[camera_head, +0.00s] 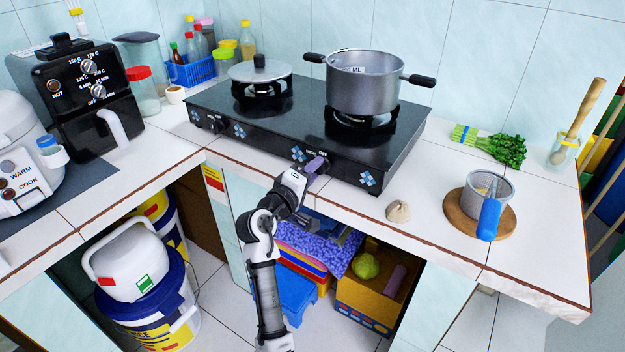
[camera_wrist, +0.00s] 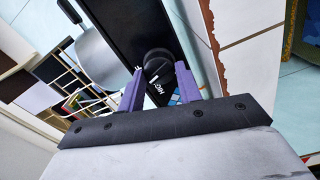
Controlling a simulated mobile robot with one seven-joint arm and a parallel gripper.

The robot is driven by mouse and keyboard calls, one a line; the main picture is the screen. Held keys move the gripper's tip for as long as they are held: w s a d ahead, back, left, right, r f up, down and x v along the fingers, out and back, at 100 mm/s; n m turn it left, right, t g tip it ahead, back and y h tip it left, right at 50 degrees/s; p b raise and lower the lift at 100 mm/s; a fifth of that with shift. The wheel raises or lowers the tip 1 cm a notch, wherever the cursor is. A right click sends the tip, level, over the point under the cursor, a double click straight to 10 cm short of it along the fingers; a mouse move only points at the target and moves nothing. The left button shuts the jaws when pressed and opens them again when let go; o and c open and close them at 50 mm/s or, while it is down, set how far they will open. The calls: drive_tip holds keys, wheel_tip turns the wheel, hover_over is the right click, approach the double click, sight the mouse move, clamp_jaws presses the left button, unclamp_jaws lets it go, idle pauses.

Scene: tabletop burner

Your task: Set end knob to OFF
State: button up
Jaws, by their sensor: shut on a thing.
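A black two-burner stove (camera_head: 270,125) stands on the tiled counter, with a knob at each end of its front panel. The right-end knob (camera_wrist: 157,62) is dark and round with a pale pointer line. My gripper (camera_head: 315,167) reaches the right end of the front panel, its purple fingers partly hiding this knob in the head view. In the wrist view my gripper (camera_wrist: 160,72) has one finger on each side of the knob and is shut on it. Part of a "HIGH" label shows beside the knob. The left knob (camera_head: 215,124) is untouched.
An air fryer (camera_head: 85,100) stands left.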

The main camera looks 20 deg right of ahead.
drive_tip(key=shift+m+b, duration=1.3)
drive_tip(key=shift+m, duration=0.5)
drive_tip(key=o, duration=1)
drive_tip(key=b+v, duration=0.1)
drive_tip(key=v, duration=1.3)
drive_tip(key=shift+d+b, duration=0.1)
drive_tip(key=shift+b, duration=0.2)
